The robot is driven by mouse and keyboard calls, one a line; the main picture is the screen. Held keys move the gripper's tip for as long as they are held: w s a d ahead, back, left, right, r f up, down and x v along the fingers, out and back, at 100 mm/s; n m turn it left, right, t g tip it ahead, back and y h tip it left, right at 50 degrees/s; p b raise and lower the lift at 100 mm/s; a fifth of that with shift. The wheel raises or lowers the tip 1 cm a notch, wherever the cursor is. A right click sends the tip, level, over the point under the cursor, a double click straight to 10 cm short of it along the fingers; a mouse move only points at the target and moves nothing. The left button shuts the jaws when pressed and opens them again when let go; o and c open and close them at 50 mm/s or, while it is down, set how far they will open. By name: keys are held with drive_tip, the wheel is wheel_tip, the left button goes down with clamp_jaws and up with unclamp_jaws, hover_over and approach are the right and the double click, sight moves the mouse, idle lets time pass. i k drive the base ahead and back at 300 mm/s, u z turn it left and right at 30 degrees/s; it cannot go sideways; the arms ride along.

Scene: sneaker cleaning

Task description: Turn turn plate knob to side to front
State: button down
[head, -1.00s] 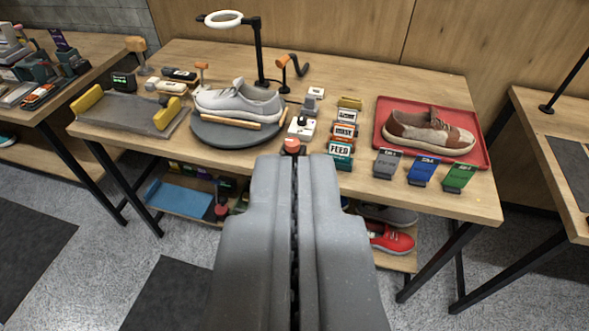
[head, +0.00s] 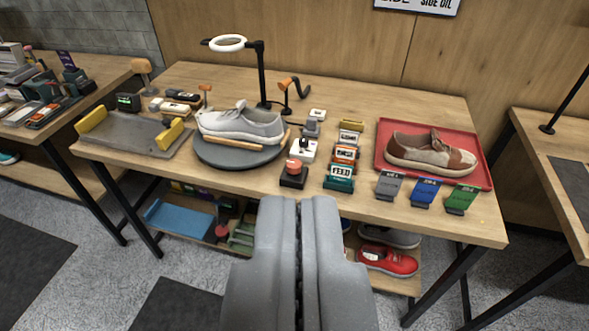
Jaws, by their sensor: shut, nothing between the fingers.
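The round dark grey turn plate (head: 215,157) stands on the wooden table, left of the middle. A light grey sneaker (head: 238,125) lies on it, toe to the right, with wooden strips beside it. Right of the plate are a white box with a black knob (head: 303,144) and, in front of it, a dark block with an orange-red knob (head: 293,165). I cannot tell for sure which one is the turn plate knob. My gripper (head: 298,199) is shut and empty. In the picture its tips lie just below the dark block, apart from it.
A red tray (head: 482,176) with a brown and beige shoe (head: 430,152) is at the right. Several labelled holders stand between the plate and the tray. A ring lamp (head: 228,43) rises behind the plate. A grey stand with yellow ends (head: 130,135) is at the left.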

sight(293, 166)
drive_tip(key=z, duration=0.25)
drive_tip(key=i, duration=0.95)
drive_tip(key=u, duration=0.9)
